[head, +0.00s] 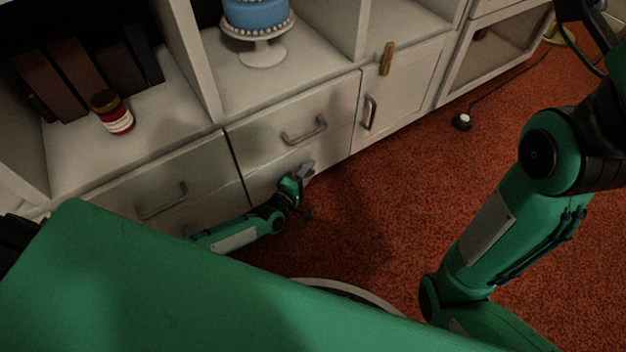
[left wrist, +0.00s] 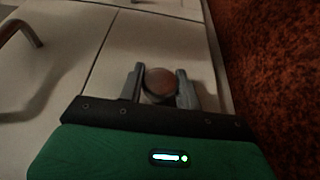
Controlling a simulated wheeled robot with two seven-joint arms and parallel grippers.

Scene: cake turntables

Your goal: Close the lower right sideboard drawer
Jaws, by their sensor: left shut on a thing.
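The lower right sideboard drawer (head: 328,160) is the pale panel below the drawer with the bar handle (head: 305,131). It looks about level with its neighbours, but I cannot tell whether a small gap is left. My left gripper (head: 306,172) is at the front of this lower drawer, low near the carpet.
A left drawer (head: 160,200) is beside it, and a cupboard door (head: 395,95) is to the right. Above are a blue cake on a white stand (head: 262,50), a red jar (head: 112,113) and several dark books. Red carpet (head: 390,190) in front is open.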

